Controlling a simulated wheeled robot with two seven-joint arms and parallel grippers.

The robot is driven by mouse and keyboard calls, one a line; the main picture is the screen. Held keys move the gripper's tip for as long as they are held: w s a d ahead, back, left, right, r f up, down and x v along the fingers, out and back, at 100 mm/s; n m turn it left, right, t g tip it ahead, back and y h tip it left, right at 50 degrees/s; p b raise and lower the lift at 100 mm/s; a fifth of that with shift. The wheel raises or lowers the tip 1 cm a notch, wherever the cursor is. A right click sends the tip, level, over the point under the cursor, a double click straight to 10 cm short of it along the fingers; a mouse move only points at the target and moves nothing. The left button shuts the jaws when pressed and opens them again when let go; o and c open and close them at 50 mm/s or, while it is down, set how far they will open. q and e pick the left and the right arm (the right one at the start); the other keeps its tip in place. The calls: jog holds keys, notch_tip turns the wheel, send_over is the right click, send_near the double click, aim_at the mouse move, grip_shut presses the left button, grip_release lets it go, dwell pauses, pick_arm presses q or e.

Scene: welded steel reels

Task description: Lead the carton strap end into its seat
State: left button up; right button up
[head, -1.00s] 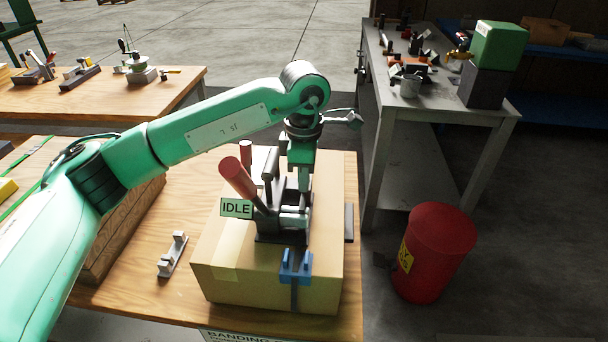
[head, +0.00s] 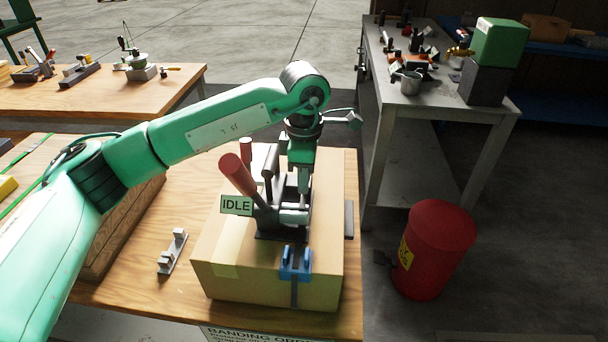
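A cardboard carton (head: 222,284) stands on the wooden bench. A strapping tool (head: 283,228) with red-handled levers and an "IDLE" sign (head: 236,205) sits on its top. A blue clip-like part (head: 295,264) is at the carton's front top edge, and a dark strap (head: 294,292) runs down the front face below it. My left gripper (head: 303,190) points down at the right side of the tool, behind its front part. Its fingertips are too small and partly covered to tell whether they hold the strap end. The strap end and its seat cannot be made out. My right gripper is out of view.
A small grey bracket (head: 172,252) lies on the bench (head: 130,290) left of the carton. A red bin (head: 434,250) stands on the floor at right. A grey table (head: 390,120) with tools is behind it. The bench's front left is mostly clear.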

pick_arm(q)
jog(key=shift+r+p, duration=0.45)
jog(key=shift+r, duration=1.15)
jog(key=shift+r, duration=0.15)
jog(key=o, duration=0.6)
jog(key=o, duration=1.1)
